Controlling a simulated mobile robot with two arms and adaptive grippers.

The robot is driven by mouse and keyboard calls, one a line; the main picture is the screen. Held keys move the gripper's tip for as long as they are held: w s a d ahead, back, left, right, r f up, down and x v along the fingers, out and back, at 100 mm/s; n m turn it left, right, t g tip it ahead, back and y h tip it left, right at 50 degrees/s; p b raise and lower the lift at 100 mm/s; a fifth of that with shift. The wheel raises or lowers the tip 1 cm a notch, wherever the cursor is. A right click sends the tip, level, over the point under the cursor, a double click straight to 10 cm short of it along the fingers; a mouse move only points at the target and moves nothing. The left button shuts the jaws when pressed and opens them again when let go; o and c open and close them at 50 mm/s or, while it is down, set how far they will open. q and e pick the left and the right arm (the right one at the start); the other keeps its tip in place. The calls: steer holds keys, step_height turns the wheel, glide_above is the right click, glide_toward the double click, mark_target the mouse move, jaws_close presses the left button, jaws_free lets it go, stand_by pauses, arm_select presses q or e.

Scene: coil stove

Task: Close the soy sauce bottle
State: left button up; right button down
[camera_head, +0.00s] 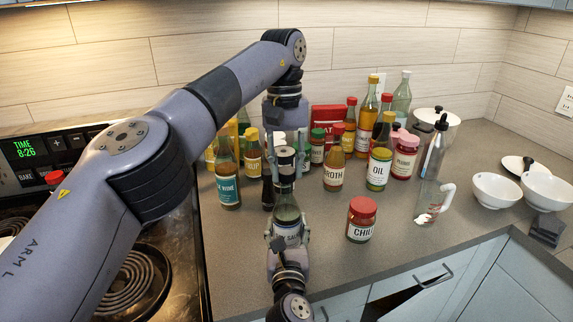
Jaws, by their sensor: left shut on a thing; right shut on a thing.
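The soy sauce bottle (287,211) stands upright at the counter's front, with part of its label hidden. My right gripper (287,238) is shut around its lower body from the front. My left gripper (287,146) reaches down from above and is shut on a small dark piece that looks like the bottle cap (285,156). The cap is in line with the bottle's neck. Whether it touches the neck or sits on it, I cannot tell.
Several bottles and jars crowd behind, including a wine bottle (228,186) and an oil bottle (379,168). A chili jar (361,220) stands right of my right gripper. White bowls (496,193) sit far right. The stove (150,275) is left.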

arm_select(q)
steer(key=o, duration=0.8)
steer(key=shift+o, duration=0.2)
